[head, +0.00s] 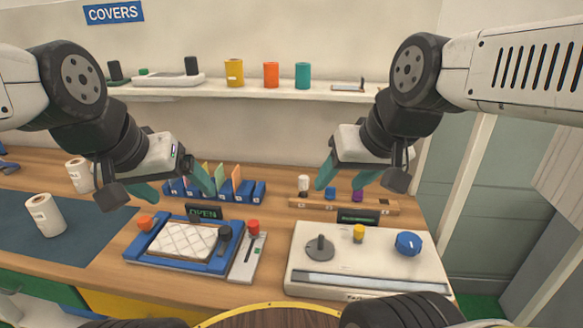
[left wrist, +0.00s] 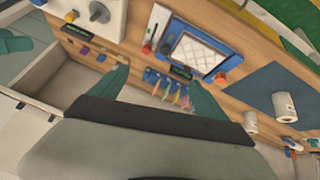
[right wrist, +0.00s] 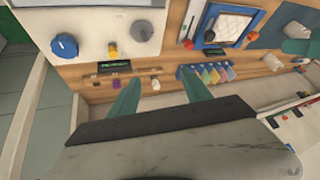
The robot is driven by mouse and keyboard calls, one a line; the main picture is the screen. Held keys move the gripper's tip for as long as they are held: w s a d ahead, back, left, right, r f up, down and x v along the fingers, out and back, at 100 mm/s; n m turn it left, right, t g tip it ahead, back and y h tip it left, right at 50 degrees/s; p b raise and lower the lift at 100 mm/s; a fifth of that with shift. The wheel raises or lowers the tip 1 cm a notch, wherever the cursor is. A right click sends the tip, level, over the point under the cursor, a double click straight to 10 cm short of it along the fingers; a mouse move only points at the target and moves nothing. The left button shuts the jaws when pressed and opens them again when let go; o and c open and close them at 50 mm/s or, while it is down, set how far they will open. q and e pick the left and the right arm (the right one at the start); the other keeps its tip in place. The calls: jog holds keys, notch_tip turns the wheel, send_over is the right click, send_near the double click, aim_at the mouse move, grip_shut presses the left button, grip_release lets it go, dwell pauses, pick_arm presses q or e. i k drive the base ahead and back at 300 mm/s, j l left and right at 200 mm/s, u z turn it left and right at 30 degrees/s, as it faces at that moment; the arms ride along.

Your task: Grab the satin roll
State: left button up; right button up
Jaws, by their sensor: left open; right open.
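A white roll (head: 45,215) with a small dark label stands on the dark blue mat at the left. A second white roll (head: 78,175) stands behind it on the wood. I cannot read either label, so I cannot tell which is satin. Both also show at the right of the left wrist view, the mat roll (left wrist: 286,110) and the other roll (left wrist: 250,121). My left gripper (head: 176,188) is open and empty above the bench, right of both rolls. My right gripper (head: 347,178) is open and empty above the right side, far from the rolls.
A blue tray (head: 135,252) holding a quilted white pad and a white machine (head: 300,262) with knobs stand in front. A blue rack (head: 258,192) of coloured cards stands behind. The wall shelf (head: 210,91) holds yellow, orange and teal cylinders. The blue mat (head: 90,225) is mostly clear.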

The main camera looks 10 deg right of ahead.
aim_at(43, 208)
jog(key=u, duration=1.6)
jog(key=i+j+z, duration=0.25)
jog(key=i+j, duration=0.15)
jog(key=j, duration=0.25)
jog(key=i+j+z, duration=0.15)
jog(key=j, duration=0.25)
jog(key=i+j+z, duration=0.15)
jog(key=j, duration=0.2)
jog(key=i+j+z, duration=0.15)
jog(key=j, duration=0.25)
jog(key=i+j+z, duration=0.1)
jog(key=j, duration=0.3)
jog(key=i+j+z, duration=0.15)
jog(key=j, duration=0.3)
